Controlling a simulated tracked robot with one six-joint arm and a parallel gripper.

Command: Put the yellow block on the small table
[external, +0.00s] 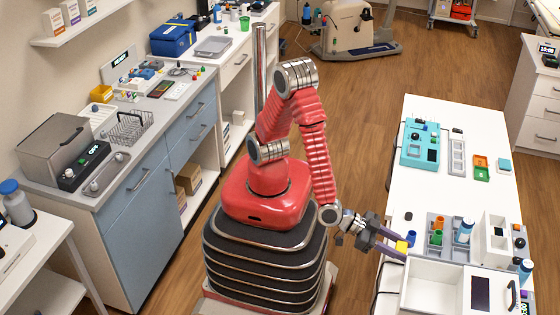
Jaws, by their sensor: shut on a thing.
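My gripper (399,243) reaches right from my arm to the near left part of the white table on the right. It is shut on the yellow block (402,246), which shows between its fingertips. The block is beside a blue cup (411,238) and close to the white box with an open compartment (425,270). I cannot tell whether the block touches anything below it. The long white table (440,112) stands at the right; a smaller white table (50,252) shows at the lower left. I cannot tell which is the small table.
A grey tray (432,222) with small bottles and cups is just beyond my gripper. A teal device (423,146) and small boxes stand farther back. Blue-fronted cabinets (150,215) line the left.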

